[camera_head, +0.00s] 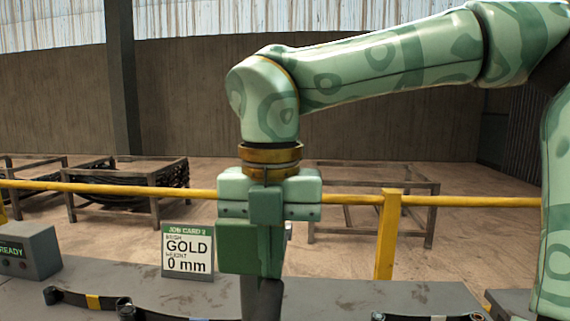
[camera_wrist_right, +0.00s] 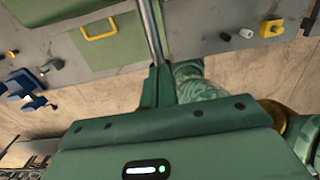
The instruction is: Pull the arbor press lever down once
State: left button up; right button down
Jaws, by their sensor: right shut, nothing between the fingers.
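My right gripper (camera_head: 262,300) hangs in the middle of the head view, pointing down over the grey bench, shut and empty. In the right wrist view its green fingers (camera_wrist_right: 158,85) stand close together. A bare metal rod (camera_wrist_right: 151,30) runs from behind them to the top edge. It may be the press lever, but I cannot tell, nor whether the fingers touch it. The arbor press is not recognisable in the head view; my gripper and arm may hide it. A small silver piece (camera_head: 289,231) shows at the gripper's right side. My left gripper is not in view.
A job card (camera_head: 187,252) reading "GOLD 0 mm" stands left of the gripper. A grey box (camera_head: 28,251) reads "READY". Dark strips with yellow (camera_head: 92,301) and white bands lie on the bench. A yellow rail (camera_head: 465,201) and metal racks (camera_head: 429,215) stand behind.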

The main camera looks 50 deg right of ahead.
jog(key=shift+w+d+r, duration=0.1)
jog(key=shift+d+r, duration=0.05)
jog(key=shift+r, duration=0.4)
jog(key=s+a+r, duration=0.4)
jog(key=s+a, duration=0.3)
jog(key=a, duration=0.2)
jog(key=shift+s+a, duration=0.2)
dwell(0.6)
